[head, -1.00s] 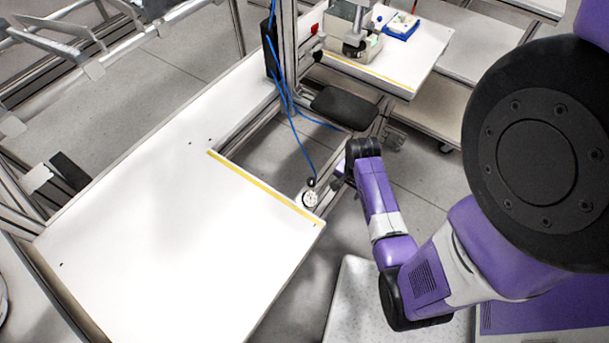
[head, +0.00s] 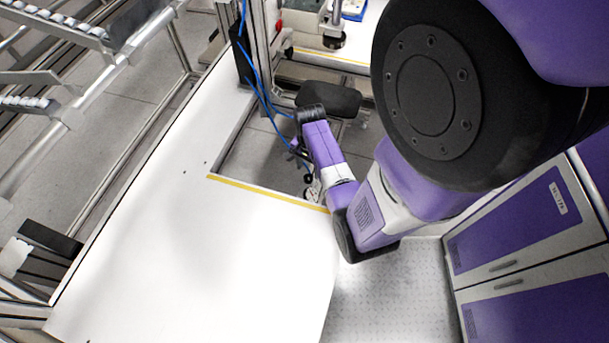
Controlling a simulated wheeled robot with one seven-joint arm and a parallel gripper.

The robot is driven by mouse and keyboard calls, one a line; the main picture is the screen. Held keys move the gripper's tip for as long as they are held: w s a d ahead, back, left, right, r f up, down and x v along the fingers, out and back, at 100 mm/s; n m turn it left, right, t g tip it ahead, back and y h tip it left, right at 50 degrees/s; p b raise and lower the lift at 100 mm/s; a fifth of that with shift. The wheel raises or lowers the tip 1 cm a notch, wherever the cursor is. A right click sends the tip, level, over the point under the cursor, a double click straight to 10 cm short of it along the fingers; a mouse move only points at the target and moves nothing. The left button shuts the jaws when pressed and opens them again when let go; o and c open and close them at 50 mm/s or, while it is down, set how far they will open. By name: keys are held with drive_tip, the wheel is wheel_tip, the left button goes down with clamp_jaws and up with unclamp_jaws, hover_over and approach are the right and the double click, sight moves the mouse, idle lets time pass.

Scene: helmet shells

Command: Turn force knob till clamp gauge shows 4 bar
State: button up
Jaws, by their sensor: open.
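The clamp gauge (head: 313,191) is a small pale piece by the table's far edge, mostly hidden behind my arm; its dial and reading cannot be made out. A small dark round part (head: 308,179) sits just above it; I cannot tell whether it is the force knob. My arm reaches in from the right and bends down at a black wrist joint. Only a sliver of my gripper (head: 297,146) shows below and left of that joint, above the gauge. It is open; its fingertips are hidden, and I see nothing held.
A white table (head: 200,260) with a yellow edge strip (head: 265,192) fills the lower left. Blue hoses (head: 262,95) hang from a metal post. A black seat (head: 329,98) stands behind the wrist. Purple-fronted cabinets (head: 512,225) stand at right. The white tabletop is clear.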

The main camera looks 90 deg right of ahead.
sight(308, 177)
drive_tip(key=shift+f, duration=2.7)
clamp_jaws()
